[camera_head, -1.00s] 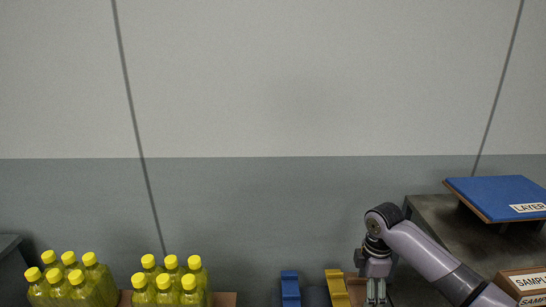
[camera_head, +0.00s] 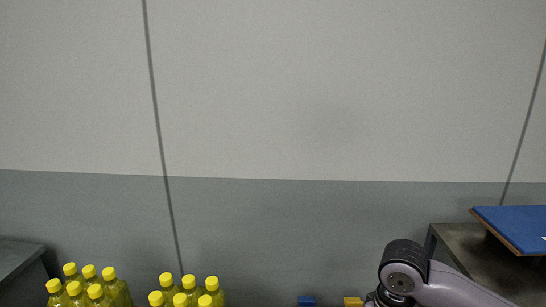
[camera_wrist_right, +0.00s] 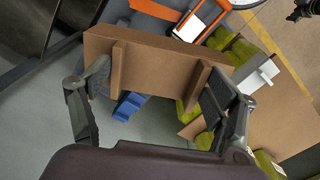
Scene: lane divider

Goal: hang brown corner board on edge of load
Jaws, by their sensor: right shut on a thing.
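The brown corner board (camera_wrist_right: 155,72), a flat board with two raised ribs, lies across the right wrist view. My right gripper (camera_wrist_right: 153,84) has one finger at each side of it and is shut on it, fingers wide apart. The board is off the floor, above smaller things below. In the head view only my right arm shows at the bottom right; its gripper and the board are out of frame. My left gripper is in neither view. I cannot tell which edge of the load faces the board.
Two groups of yellow-capped bottles (camera_head: 93,286) (camera_head: 187,295) stand at the lower left. Blue (camera_head: 306,300) and yellow (camera_head: 352,301) pieces peek in near my arm. A dark table (camera_head: 468,250) with a blue-topped sheet (camera_head: 515,227) stands at right. A blue piece (camera_wrist_right: 130,106) lies below the board.

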